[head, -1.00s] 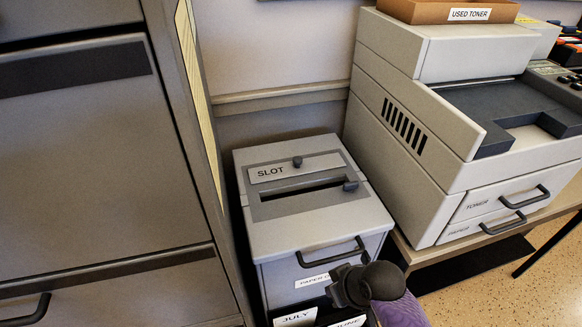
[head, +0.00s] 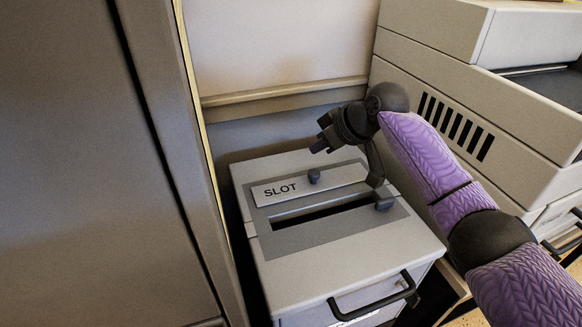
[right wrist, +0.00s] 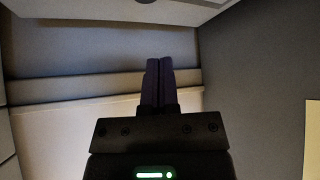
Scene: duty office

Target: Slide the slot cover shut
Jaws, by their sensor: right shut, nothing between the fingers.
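The light slot cover (head: 290,188), labelled SLOT, lies on the grey top of the paper bin with a dark knob (head: 314,176) on it. The dark slot opening (head: 322,212) shows uncovered in front of it. My left gripper is out of view.
The bin (head: 335,272) has a dark front handle (head: 375,300). A tall grey cabinet (head: 90,170) stands close on the left and a vented printer (head: 440,110) close on the right. A wall with a rail (head: 285,94) is behind.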

